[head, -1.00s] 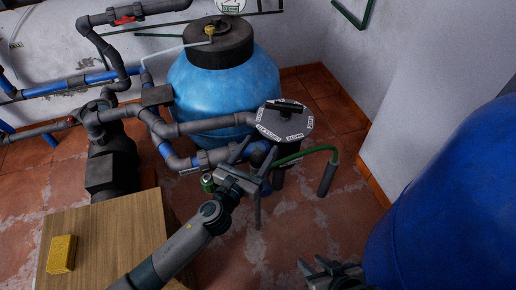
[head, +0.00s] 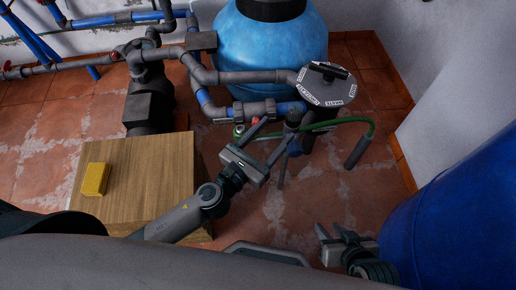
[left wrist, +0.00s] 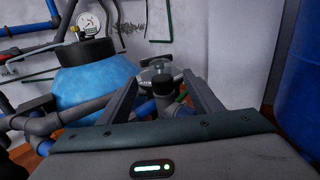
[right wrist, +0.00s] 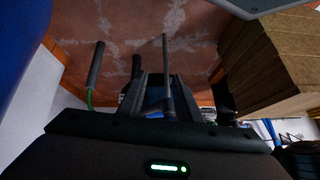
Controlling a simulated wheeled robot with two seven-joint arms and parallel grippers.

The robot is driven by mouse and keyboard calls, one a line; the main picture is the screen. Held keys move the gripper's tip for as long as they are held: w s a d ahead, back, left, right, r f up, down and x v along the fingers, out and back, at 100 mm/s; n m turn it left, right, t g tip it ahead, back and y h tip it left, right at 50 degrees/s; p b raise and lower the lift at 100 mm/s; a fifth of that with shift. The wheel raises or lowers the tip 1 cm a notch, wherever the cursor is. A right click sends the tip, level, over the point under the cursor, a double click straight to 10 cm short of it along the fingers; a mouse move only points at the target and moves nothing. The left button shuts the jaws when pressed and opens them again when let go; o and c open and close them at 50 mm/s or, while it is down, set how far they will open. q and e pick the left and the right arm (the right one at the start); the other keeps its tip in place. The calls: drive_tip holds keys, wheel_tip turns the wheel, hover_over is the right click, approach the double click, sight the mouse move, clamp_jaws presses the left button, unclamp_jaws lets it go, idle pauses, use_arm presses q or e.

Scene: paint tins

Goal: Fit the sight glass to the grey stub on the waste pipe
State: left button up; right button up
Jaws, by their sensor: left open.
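My left gripper (head: 274,132) is open and empty, with its fingers pointing at the pipework. A short dark upright stub (head: 293,116), which looks like the grey stub, stands just beyond its fingertips. In the left wrist view the stub (left wrist: 163,86) shows between the two spread fingers (left wrist: 160,88), apart from them. My right gripper (head: 333,234) is low at the right, beside the blue barrel. Its fingers (right wrist: 153,82) stand apart in the right wrist view. I cannot clearly pick out the sight glass; a small green-ringed piece (head: 239,131) sits left of my left gripper.
A wooden box (head: 150,165) with a yellow sponge (head: 96,179) stands at left. The blue tank (head: 268,50), lidded canister (head: 327,88) and green hose (head: 369,128) lie beyond the grippers. The large blue barrel (head: 455,205) limits the right side. Some tiled floor (head: 330,195) is clear.

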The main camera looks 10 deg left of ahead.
use_arm(q)
drive_tip(key=v, duration=0.6)
drive_tip(key=shift+s+b, duration=0.25)
drive_tip(key=shift+b, duration=0.15)
use_arm(e)
drive_tip(key=shift+w+a+r+t+y, duration=0.3)
drive_tip(key=shift+a+t, duration=0.1)
drive_tip(key=shift+a, duration=0.2)
use_arm(q)
drive_tip(key=shift+a, duration=0.1)
